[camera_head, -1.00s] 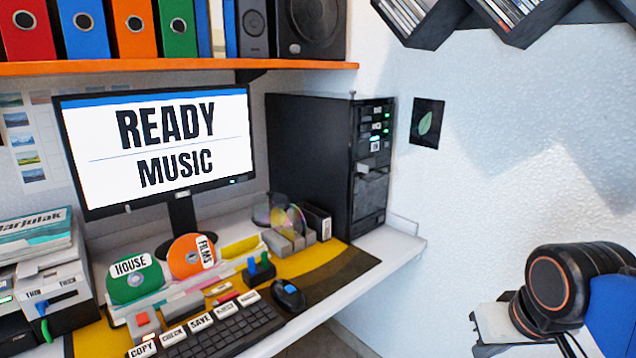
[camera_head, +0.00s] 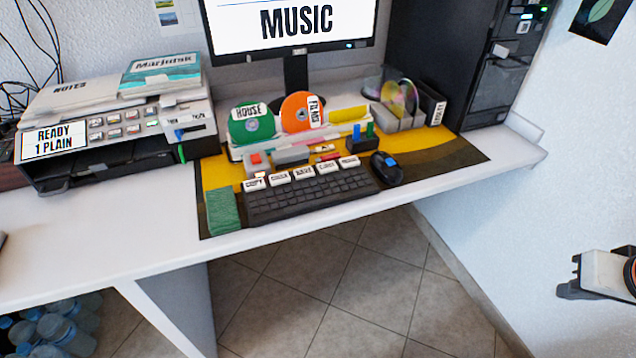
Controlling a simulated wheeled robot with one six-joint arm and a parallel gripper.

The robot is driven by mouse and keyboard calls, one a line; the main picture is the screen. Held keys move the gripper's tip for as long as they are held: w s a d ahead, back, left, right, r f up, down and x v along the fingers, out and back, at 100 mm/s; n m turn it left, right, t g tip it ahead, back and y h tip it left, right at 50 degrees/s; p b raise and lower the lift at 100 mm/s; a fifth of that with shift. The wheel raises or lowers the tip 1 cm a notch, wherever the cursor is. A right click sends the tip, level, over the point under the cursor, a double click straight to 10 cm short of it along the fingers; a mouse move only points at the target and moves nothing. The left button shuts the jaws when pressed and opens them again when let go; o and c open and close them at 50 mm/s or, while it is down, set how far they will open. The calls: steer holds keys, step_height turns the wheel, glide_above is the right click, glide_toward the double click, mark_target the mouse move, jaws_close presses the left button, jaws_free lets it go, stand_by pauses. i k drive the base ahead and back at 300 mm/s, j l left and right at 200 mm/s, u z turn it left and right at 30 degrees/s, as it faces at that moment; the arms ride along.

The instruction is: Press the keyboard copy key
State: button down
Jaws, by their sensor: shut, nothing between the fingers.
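The black keyboard (camera_head: 310,195) lies on the dark and yellow desk mat near the front edge of the desk. A row of white labelled keys runs along its back. The copy key (camera_head: 254,184) is the leftmost of these, beside the check key (camera_head: 279,177) and the save key (camera_head: 304,173). My gripper (camera_head: 567,284) is at the far right of the view, shut and empty, in front of the white wall. It is well apart from the keyboard.
Disc holders with a green disc (camera_head: 251,124) and an orange disc (camera_head: 301,112) stand behind. The monitor (camera_head: 292,28) reads MUSIC.

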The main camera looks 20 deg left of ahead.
mark_target(252, 185)
steer(key=k+u, duration=0.1)
steer(key=u, duration=0.8)
steer(key=k+j+u, duration=0.1)
steer(key=u, duration=0.4)
